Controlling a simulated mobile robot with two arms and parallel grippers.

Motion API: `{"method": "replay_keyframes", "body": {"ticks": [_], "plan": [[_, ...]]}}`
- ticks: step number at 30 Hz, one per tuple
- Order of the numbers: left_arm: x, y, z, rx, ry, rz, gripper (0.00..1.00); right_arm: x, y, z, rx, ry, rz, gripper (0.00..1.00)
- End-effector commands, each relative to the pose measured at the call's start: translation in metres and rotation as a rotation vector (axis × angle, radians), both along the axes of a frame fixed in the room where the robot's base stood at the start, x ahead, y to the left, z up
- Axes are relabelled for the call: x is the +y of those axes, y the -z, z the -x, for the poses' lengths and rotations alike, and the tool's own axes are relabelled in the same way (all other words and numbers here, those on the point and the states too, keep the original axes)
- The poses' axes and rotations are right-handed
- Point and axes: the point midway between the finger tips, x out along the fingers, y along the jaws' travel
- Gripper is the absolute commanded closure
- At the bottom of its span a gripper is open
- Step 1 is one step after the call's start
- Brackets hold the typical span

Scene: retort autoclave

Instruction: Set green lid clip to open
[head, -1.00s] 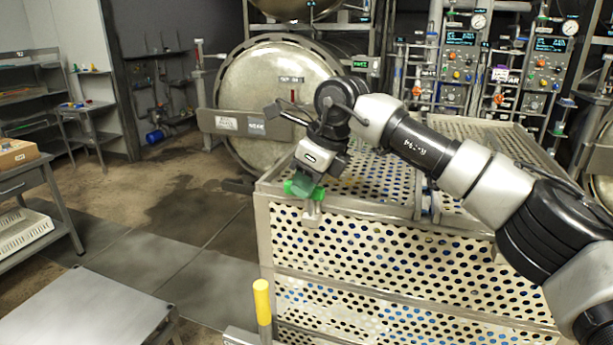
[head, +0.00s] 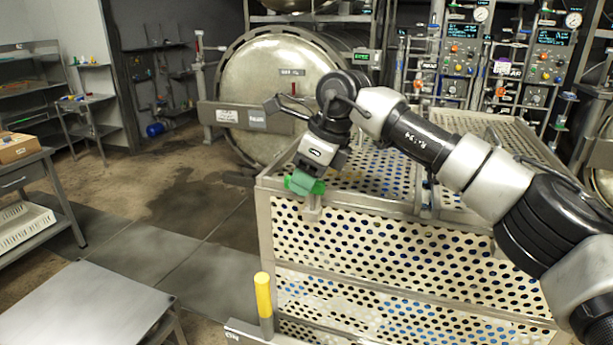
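The green lid clip (head: 298,184) sits on the top front rim of the perforated metal basket (head: 400,255), close to its left corner. My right gripper (head: 306,181) points down at the clip from above and touches or nearly touches it. The wrist and a greenish-grey part cover the fingertips and much of the clip, so I cannot tell whether the fingers are closed on it. My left gripper is not in view.
A yellow-topped handle (head: 262,295) stands in front of the basket. A round steel autoclave door (head: 270,85) is behind. A grey metal table (head: 85,305) is at lower left. Open floor (head: 170,225) lies left of the basket. Valve panels (head: 465,60) stand at the back right.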

Motion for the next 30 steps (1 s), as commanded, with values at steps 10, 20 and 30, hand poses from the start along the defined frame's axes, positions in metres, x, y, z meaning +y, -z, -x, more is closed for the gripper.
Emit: {"method": "replay_keyframes", "body": {"ticks": [10, 20, 30], "plan": [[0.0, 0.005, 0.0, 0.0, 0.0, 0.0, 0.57, -0.003, -0.007, 0.001, 0.0, 0.002, -0.001, 0.57], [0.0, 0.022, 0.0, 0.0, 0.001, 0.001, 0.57, -0.027, -0.066, 0.008, -0.003, 0.003, -0.001, 0.57], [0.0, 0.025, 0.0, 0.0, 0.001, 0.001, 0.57, -0.039, -0.098, 0.012, 0.001, 0.0, 0.0, 0.57]]}}
